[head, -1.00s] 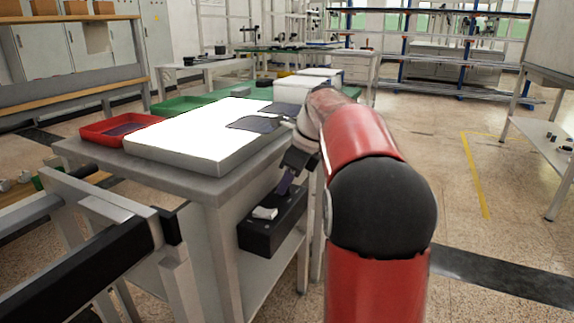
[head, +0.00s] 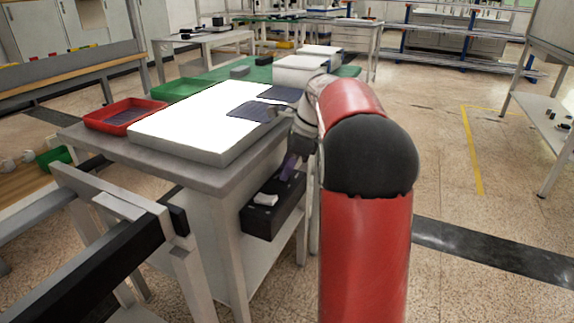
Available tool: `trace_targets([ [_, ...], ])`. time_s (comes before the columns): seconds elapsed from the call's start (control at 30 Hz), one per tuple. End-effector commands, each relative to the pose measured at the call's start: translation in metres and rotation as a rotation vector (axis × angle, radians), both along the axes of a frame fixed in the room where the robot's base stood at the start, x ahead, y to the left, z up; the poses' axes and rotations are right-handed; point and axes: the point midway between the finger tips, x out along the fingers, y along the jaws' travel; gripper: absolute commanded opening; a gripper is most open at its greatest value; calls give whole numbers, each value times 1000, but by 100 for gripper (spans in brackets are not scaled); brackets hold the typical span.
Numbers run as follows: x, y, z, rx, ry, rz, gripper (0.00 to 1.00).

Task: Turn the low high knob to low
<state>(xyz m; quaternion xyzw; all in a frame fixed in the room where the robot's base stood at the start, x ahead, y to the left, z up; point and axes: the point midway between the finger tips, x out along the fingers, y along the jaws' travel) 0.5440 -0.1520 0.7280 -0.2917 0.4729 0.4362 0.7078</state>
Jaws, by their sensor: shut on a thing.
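A black control box (head: 258,222) is mounted on the side of the light table, below its top. A white part (head: 265,199) sits on the near end of the box's upper face. My gripper (head: 286,172) points down at the far part of this face, partly hidden by my red arm. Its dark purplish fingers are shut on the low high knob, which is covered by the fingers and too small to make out. The knob's setting and markings cannot be read.
The grey table (head: 180,174) carries a bright white light panel (head: 170,146) with dark sheets (head: 250,111) on it. A red tray (head: 98,121) and a green tray (head: 180,90) lie behind. A grey frame with a black bar (head: 95,262) stands at the near left. Open floor lies to the right.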

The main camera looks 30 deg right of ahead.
Motion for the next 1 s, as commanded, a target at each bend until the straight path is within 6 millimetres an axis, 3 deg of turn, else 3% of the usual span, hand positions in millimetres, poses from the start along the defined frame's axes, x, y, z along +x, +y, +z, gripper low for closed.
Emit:
trace_targets([
  [0.1,0,0,0,0,-1,0,4],
  [0.13,0,0,0,0,-1,0,28],
  [0.3,0,0,0,0,0,0,48],
  [0.63,0,-2,6,-1,-1,-2,48],
  [1.0,-10,-22,60,-1,-1,-2,48],
])
